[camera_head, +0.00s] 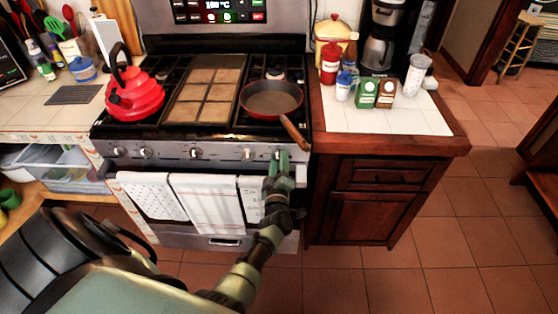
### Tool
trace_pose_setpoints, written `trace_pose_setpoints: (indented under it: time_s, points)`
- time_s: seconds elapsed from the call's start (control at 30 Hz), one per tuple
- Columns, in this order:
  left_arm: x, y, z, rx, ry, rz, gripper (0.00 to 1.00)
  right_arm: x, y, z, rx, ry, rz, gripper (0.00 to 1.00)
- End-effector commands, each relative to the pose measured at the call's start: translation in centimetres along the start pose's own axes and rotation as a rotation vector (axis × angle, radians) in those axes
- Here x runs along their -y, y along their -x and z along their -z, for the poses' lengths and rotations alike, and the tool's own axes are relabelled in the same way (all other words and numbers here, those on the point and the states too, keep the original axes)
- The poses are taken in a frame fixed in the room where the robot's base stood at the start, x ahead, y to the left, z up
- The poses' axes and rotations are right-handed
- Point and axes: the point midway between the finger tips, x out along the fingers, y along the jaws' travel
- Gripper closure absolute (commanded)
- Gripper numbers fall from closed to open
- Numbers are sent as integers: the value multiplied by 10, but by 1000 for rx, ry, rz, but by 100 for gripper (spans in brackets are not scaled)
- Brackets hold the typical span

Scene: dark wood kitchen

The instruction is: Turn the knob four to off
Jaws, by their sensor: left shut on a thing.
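The stove's front panel (170,152) carries a row of knobs. Four is not labelled legibly, so I cannot read which knob it is. A visible knob (248,154) sits just left of my left gripper, with others further left (195,153). My left gripper (278,161), green, reaches up to the right end of the panel. It is shut on the rightmost knob, which its fingers mostly hide; the knob's angle cannot be read. My right gripper is not in view.
A pan (271,99) stands on the right burners, its handle (295,132) jutting over the front edge near my gripper. A red kettle (133,94) stands on the left. Towels (206,204) hang below the panel. A wooden cabinet (375,217) adjoins the stove at right.

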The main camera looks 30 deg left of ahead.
Motion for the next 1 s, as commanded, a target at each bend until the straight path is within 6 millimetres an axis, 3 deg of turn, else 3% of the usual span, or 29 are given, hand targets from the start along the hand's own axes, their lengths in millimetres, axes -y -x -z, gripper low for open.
trace_pose_setpoints:
  time_s: [0.37, 0.9, 0.93, 1.0]
  points:
    - [1, 1, -1, 3, -151, 2, 99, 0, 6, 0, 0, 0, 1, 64]
    - [2, 1, -1, 3, -175, 1, 99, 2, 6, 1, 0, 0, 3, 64]
    - [2, 1, -1, 3, -175, 1, 50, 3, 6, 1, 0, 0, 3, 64]
    - [1, 1, -1, 3, -175, 1, 37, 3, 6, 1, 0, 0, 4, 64]
